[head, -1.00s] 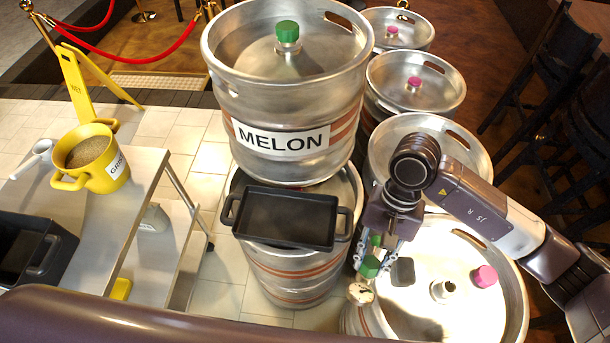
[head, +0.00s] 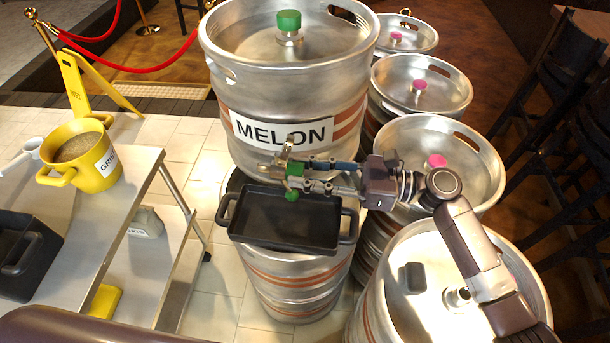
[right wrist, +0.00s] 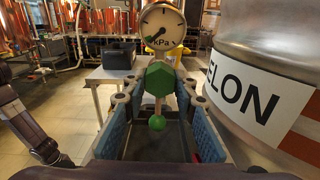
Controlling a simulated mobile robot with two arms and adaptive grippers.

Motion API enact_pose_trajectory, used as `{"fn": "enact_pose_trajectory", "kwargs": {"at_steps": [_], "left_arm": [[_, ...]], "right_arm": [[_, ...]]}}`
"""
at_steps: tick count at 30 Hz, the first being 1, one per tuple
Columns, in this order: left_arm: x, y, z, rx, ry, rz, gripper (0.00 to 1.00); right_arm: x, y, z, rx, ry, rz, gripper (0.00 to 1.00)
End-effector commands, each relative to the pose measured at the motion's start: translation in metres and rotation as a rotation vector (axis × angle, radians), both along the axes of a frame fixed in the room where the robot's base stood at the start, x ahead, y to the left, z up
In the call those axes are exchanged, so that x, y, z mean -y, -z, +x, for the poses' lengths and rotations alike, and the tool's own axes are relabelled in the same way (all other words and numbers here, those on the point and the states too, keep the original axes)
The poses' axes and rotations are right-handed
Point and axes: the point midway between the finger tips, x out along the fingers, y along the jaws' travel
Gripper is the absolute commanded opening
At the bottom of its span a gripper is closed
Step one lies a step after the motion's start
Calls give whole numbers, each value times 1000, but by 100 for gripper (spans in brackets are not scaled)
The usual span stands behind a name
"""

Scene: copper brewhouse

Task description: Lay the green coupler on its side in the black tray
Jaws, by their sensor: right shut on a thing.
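The green coupler (head: 293,171) is in my right gripper (head: 308,177), which is shut on it. In the right wrist view the coupler (right wrist: 160,77) sits between the two fingers, with a round kPa gauge (right wrist: 162,27) at its top and a green ball knob (right wrist: 157,123) below. It looks upright there. The right gripper lies roughly level, pointing left, above the far part of the black tray (head: 285,225). The tray is empty and rests on a keg in front of the MELON keg. My left gripper is not in view.
The MELON keg (head: 285,95) rises close behind the tray and right gripper. More kegs (head: 440,165) stand to the right. On the left, a metal cart (head: 100,215) carries a yellow grist mug (head: 80,155) and a black bin (head: 25,255).

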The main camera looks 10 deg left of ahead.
Motion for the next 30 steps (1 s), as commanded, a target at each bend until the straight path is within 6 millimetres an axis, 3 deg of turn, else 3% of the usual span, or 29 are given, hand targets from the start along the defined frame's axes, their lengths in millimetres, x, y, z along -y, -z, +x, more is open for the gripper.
{"fn": "enact_pose_trajectory", "kwargs": {"at_steps": [16,30], "left_arm": [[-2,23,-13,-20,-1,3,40],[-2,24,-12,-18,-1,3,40]], "right_arm": [[-1,44,-1,1,-3,1,0],[-1,47,-1,3,-4,0,0]]}}
